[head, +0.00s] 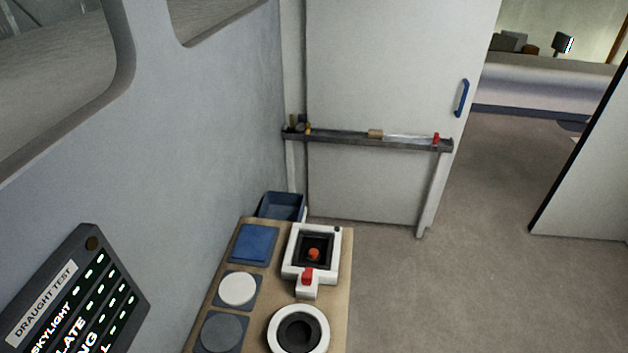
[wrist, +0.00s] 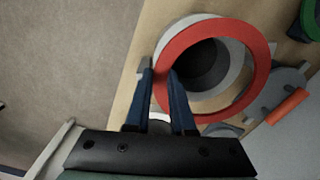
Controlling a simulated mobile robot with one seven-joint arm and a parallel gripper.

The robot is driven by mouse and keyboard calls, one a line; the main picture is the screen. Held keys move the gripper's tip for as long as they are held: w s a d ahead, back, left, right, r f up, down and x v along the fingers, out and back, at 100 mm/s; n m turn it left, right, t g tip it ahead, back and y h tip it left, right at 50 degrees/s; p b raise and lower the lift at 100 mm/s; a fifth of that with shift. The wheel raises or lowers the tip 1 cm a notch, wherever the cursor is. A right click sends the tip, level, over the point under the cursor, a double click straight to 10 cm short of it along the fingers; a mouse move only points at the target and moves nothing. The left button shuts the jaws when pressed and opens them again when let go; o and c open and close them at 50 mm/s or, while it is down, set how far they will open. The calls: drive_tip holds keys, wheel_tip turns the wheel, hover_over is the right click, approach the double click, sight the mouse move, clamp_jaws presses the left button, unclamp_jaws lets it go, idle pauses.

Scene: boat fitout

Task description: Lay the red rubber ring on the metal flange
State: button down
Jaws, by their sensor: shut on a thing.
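The red rubber ring (wrist: 262,68) shows in the wrist view. My gripper (wrist: 161,70) is shut on its left edge, one blue finger on each side of the band. The ring is over the pale round metal flange (wrist: 182,26), shifted a little to the right of it, so the flange's rim shows at the upper left and inside the ring. Whether they touch is unclear. In the head view, a pale round flange with a dark hole (head: 275,332) is at the front of the bench. My gripper and the red ring are not seen there.
The wooden bench (head: 340,300) also holds a white square housing with a red knob (head: 296,262), a white disc (head: 238,289) and a blue pad (head: 254,243). In the wrist view, an orange-red handle (wrist: 288,106) lies right of the ring. Floor right of the bench is clear.

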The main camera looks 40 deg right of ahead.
drive_tip(key=shift+f+b, duration=1.7)
drive_tip(key=shift+f, duration=0.55)
drive_tip(key=shift+s+f, duration=0.1)
drive_tip(key=shift+f, duration=0.05)
